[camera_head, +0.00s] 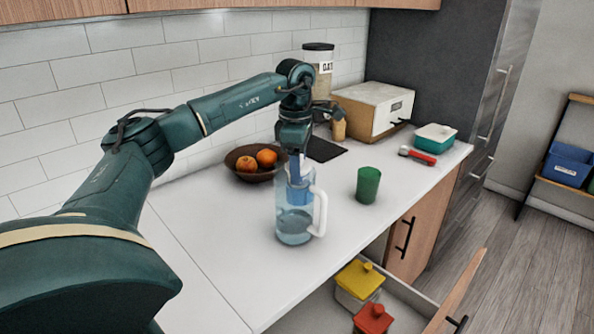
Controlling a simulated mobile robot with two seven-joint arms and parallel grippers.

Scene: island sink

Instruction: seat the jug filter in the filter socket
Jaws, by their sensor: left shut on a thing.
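A clear bluish jug (293,226) with a white handle (320,211) stands upright on the counter. My left gripper (295,153) points down directly over the jug's mouth. It is shut on a small pale piece, which appears to be the jug filter (295,168), at the top of the jug. A blue insert (299,192) shows through the jug's upper wall and looks like the filter socket. I cannot tell how deep the filter sits in it, as the jug wall and gripper partly hide the spot. My right gripper is out of view.
A bowl of oranges (245,174) stands behind left of the jug, and a green cup (368,186) to its right. An oat canister (319,68) and a bread box (374,110) stand at the back. An open drawer (405,316) juts out in front. The left counter is clear.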

